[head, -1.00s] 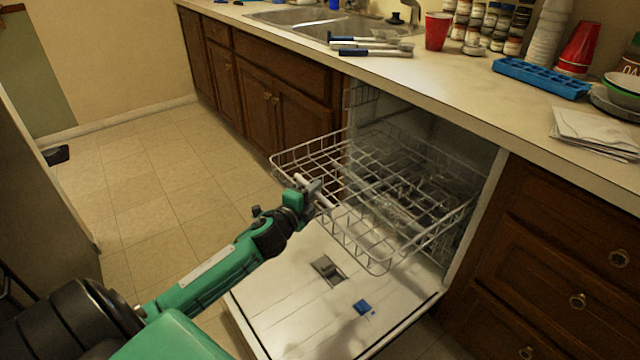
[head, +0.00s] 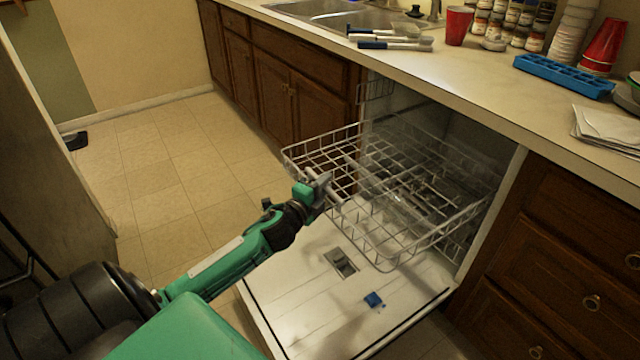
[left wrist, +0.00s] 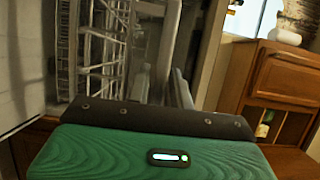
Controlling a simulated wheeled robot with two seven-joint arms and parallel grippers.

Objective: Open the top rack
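The top rack (head: 408,228) is a white wire basket. In the head view it extends out of the dishwasher, above the lowered door (head: 290,310). My left gripper (head: 341,183) is at the rack's front left side, with its fingers among or beside the front wires. In the left wrist view the fingers (left wrist: 162,86) look apart, with a gap between them. Blurred rack wires (left wrist: 105,45) show beyond and to the left. I cannot tell whether a finger touches the rack. My right gripper is not in view.
The counter (head: 480,75) above holds a red cup (head: 457,26), brushes (head: 395,43), jars and a blue ice tray (head: 563,76). Drawers (head: 560,260) stand right of the dishwasher.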

